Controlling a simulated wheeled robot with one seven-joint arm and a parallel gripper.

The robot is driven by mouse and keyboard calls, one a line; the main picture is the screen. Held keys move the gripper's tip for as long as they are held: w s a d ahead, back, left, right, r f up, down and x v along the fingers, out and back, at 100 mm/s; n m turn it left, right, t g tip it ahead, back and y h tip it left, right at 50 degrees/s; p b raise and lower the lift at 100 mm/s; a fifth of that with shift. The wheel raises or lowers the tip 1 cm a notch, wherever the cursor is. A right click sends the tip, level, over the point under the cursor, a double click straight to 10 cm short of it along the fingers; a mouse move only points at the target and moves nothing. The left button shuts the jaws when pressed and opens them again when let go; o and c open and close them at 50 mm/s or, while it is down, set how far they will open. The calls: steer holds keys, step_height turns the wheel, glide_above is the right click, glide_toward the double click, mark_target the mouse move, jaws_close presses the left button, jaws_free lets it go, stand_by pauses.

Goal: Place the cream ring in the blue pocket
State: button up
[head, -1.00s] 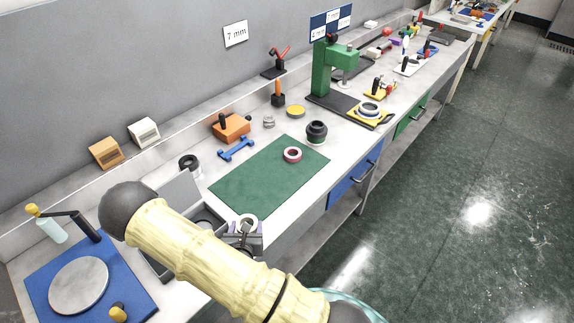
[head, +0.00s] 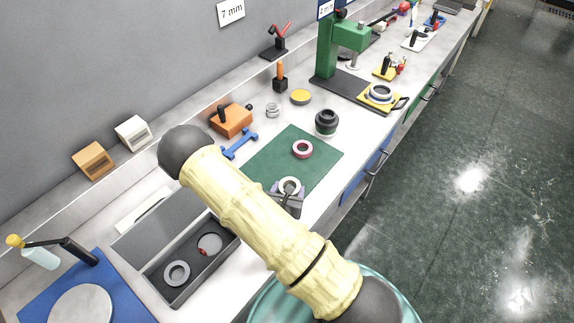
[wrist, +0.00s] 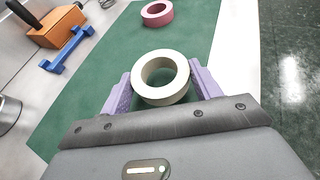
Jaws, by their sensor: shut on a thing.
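My gripper (wrist: 161,88) has purple fingers shut on the cream ring (wrist: 160,99), with one finger on each side of it. In the head view, the cream ring (head: 281,186) is held by my gripper (head: 288,194) above the near edge of the green mat (head: 312,170). A dark grey case (head: 150,266) with its lid open lies left of my arm. It holds a grey ring (head: 167,274) and a round grey recess or disc (head: 210,243) with a small red mark. I cannot make out a blue pocket in it; my arm hides part of that area.
A pink-red ring (head: 302,149) lies on the green mat, with a dark round pot (head: 326,122) behind it. A blue bar tool (head: 240,144), an orange block (head: 231,121) and a green press (head: 326,50) stand farther back. A blue board (head: 30,302) is at the lower left.

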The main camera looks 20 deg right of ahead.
mark_target(288, 178)
steer(key=shift+w+d, duration=0.1)
steer(key=shift+s, duration=0.2)
steer(key=shift+s+d+r, duration=0.1)
steer(key=shift+w+d+r+h, duration=0.2)
steer(key=shift+w+r+h, duration=0.05)
steer(key=shift+h, duration=0.05)
steer(key=w+r+m+h, duration=0.1)
steer(key=w+r, duration=0.1)
steer(key=w+r+m+g, duration=0.1)
steer(key=w, duration=0.1)
steer(key=shift+w+d+r+h+p, duration=0.2)
steer(key=shift+w+r+h+p, duration=0.1)
steer(key=shift+r+h+p, duration=0.1)
steer(key=w+a+r+m+g+h, duration=0.1)
steer(key=w+a+r, duration=0.1)
steer(key=w+r, duration=0.1)
steer(key=shift+w+r+m+g, duration=0.3)
steer(key=shift+w+r+m, duration=0.1)
steer(key=shift+w, duration=0.5)
steer(key=shift+f, duration=0.1)
